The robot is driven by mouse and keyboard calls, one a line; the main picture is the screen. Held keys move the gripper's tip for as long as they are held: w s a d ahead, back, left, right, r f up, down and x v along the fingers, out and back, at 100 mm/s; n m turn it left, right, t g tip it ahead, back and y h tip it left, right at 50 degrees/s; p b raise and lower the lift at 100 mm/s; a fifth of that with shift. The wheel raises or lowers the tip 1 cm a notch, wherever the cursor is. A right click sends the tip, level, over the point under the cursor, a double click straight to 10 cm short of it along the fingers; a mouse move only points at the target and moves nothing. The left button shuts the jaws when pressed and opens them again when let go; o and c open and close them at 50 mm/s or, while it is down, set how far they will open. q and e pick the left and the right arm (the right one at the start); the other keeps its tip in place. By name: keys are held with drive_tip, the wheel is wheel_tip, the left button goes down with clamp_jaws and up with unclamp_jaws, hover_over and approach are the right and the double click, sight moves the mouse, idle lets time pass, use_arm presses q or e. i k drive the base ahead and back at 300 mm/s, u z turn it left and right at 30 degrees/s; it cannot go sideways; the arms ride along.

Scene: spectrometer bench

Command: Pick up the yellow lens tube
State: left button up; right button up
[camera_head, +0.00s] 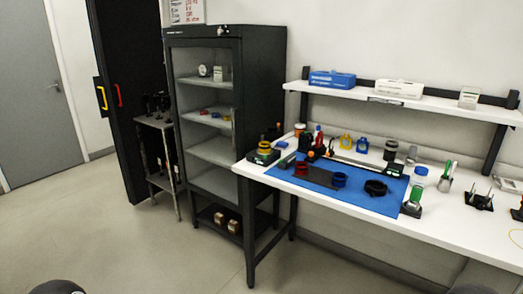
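Several small yellow things show on the white workbench (440,231), and I cannot tell for sure which is the yellow lens tube. A yellow piece (346,141) stands behind the blue mat (327,199), beside a blue and yellow piece (362,144). A dark cylinder with a yellow band (264,147) stands at the bench's left end. On the mat are a red tube (302,170), a blue tube (340,180) and a black ring-shaped part (375,188). Neither gripper is in view; only dark rounded shapes show at the bottom edge.
A dark cabinet (262,80) with a glass door and shelves stands left of the bench. A shelf (430,106) above the bench holds boxes. A green-handled tool (415,194) and stands crowd the bench's right side. The floor (130,245) in front is clear.

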sight(263, 149)
drive_tip(key=u, duration=0.45)
drive_tip(key=i, duration=2.05)
drive_tip(key=z, duration=0.55)
